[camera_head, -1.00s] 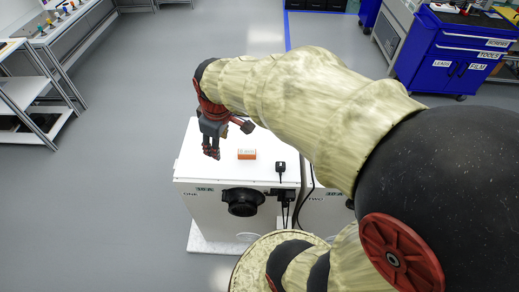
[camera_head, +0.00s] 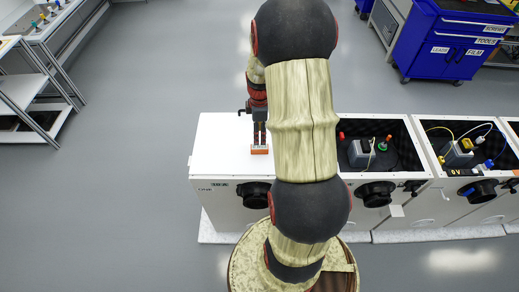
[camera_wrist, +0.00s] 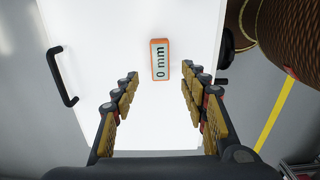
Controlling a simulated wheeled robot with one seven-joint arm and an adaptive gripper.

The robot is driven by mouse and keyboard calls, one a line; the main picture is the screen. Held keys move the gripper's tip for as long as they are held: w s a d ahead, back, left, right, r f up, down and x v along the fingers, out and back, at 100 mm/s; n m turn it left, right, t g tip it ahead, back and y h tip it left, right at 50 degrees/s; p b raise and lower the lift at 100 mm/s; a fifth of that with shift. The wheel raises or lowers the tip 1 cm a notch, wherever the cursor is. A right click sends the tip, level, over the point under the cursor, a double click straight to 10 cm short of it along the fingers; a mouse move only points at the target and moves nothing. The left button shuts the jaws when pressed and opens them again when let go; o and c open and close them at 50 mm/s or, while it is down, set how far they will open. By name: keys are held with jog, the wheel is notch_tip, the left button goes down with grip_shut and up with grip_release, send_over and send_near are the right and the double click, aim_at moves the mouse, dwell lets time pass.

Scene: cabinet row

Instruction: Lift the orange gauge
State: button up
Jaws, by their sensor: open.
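The orange gauge (camera_head: 259,151) is a small block lying on the white top of the left cabinet (camera_head: 222,135). In the wrist view the gauge (camera_wrist: 154,60) has an orange rim and a pale display reading "0 mm". My gripper (camera_head: 260,143) points down at the gauge, at its far side in the head view. In the wrist view my gripper (camera_wrist: 160,73) is open, with one padded finger on each side. The gauge lies between the finger lines, around and beyond the tips, with clear room on both sides. I cannot tell the exact height gap.
A black bar handle (camera_wrist: 62,76) stands on the white top, left of the fingers in the wrist view. Open cabinets (camera_head: 378,147) with devices and cables stand to the right. The white top around the gauge looks clear.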

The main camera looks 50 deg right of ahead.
aim_at(260, 147)
notch_tip(260, 147, down, 8)
jog(key=b, duration=0.5)
jog(key=shift+f, duration=0.2)
grip_shut()
dwell(1.5)
jog(key=shift+r, duration=0.1)
notch_tip(260, 147, up, 8)
jog(key=p, duration=0.6)
